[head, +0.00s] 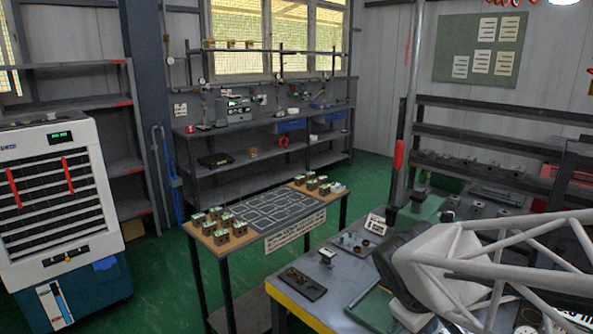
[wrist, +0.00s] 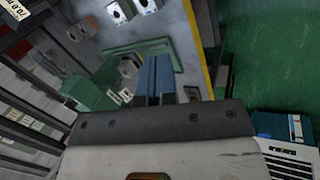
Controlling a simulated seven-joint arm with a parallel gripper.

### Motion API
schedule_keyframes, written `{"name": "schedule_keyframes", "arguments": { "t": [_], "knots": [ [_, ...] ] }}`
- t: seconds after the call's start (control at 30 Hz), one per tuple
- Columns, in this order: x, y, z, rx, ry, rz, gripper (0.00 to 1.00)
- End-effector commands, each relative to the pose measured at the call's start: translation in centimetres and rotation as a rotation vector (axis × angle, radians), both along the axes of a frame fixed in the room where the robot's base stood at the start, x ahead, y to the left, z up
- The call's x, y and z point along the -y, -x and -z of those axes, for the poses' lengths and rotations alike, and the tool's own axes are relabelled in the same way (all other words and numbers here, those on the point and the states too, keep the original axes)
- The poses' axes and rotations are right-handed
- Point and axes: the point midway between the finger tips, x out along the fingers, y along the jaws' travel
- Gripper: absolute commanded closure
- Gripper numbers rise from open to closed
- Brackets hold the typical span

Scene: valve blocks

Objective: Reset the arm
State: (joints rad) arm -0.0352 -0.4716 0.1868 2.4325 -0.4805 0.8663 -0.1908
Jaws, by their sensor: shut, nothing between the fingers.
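My gripper (wrist: 154,68) shows in the wrist view as two blue fingers side by side, shut with nothing between them. It points over a grey worktop with a yellow edge and touches no block that I can see. In the head view my white, frame-like arm reaches in at the lower right, and the fingers cannot be made out there. Valve blocks (head: 222,225) stand in two groups on the wooden ends of a small table (head: 275,246).
A grey bench (head: 318,290) with a yellow edge holds a black tray (head: 301,284) and small parts beside my arm. Shelving (head: 500,125) stands behind on the right. A white cooler unit (head: 60,200) stands at the left. Green floor (head: 165,275) is clear between the cooler and small table.

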Motion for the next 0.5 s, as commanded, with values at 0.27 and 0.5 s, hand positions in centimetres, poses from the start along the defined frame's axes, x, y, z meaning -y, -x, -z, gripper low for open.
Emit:
{"name": "schedule_keyframes", "arguments": {
  "t": [0.27,0.5],
  "knots": [
    [-2.6,5.8,-2.6,0.100,-0.282,0.320,1.00],
    [-4.2,8.2,-3.8,0.132,-0.427,0.462,1.00]
  ]
}}
